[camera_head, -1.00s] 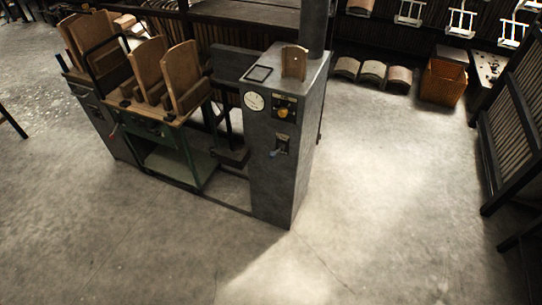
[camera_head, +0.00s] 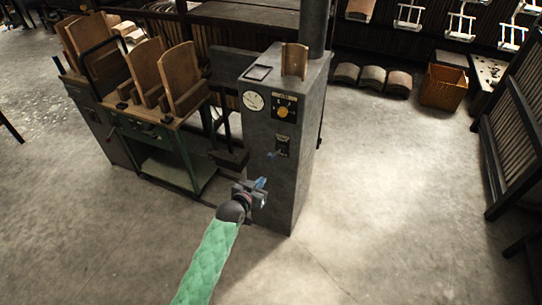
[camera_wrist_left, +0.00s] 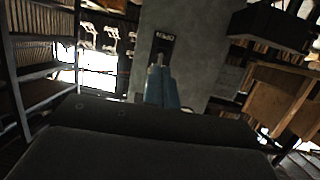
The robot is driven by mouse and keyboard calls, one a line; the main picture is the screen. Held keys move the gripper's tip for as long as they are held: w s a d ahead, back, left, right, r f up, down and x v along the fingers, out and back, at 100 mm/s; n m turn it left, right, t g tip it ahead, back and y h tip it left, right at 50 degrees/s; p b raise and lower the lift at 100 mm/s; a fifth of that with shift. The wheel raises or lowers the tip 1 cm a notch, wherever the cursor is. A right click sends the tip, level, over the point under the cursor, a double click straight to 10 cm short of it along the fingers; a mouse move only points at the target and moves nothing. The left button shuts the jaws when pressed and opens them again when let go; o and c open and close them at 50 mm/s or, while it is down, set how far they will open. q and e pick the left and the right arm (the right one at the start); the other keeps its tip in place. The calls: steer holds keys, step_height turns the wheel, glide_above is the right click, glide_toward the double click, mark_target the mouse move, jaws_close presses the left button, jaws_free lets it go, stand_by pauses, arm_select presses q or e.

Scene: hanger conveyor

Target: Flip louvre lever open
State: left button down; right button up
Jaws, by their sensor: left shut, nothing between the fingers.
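The louvre lever (camera_head: 271,155) is a small handle with a bluish tip, on a dark plate (camera_head: 282,145) low on the front of the grey cabinet (camera_head: 268,195). In the head view it points down and left. My left gripper (camera_head: 262,185) is shut and empty, in front of the cabinet, below the lever and apart from it in the picture. In the left wrist view the blue fingers (camera_wrist_left: 161,88) are together and point at the dark plate (camera_wrist_left: 164,45); they hide most of the lever there. My right gripper is not in view.
Above the lever are a round white gauge (camera_head: 253,101) and a panel with a yellow knob (camera_head: 284,112). A green-framed bench (camera_head: 165,150) with wooden forms stands left of the cabinet. The floor in front and to the right is clear.

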mark_target(271, 154)
arm_select(q)
step_height(271, 154, up, 10)
steer(key=m+t+h, duration=0.1)
steer(key=m+t, duration=0.1)
steer(key=t, duration=0.1)
steer(key=shift+d, duration=0.3)
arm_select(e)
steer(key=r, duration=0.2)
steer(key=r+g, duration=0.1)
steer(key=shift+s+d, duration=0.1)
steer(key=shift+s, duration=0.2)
